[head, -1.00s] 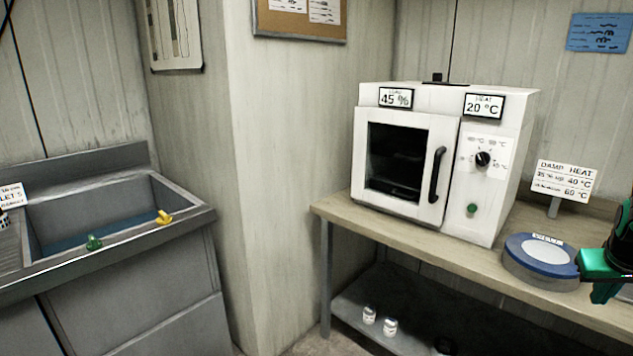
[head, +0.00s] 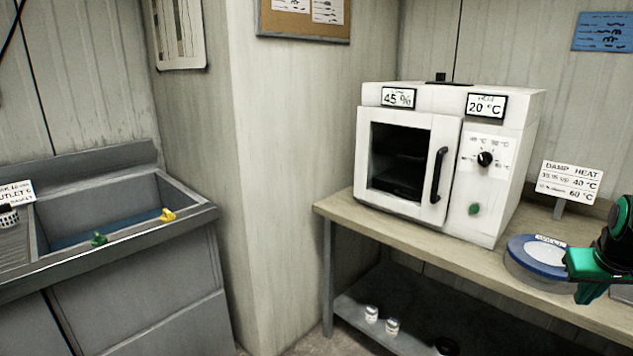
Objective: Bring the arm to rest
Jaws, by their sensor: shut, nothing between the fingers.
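My gripper (head: 589,288), green with a black wrist, is at the right edge of the head view, partly cut off by the frame. It is shut and I see nothing held in it. It hangs over the right part of the wooden bench (head: 430,235), in front of part of a round blue-and-white device (head: 525,270). The rest of my arm is out of frame.
A white oven (head: 455,115) with a closed door stands on the bench, left of my gripper. A damp heat sign (head: 570,180) stands behind. Two small white jars (head: 392,326) sit on the lower shelf. A metal sink (head: 120,270) is at left.

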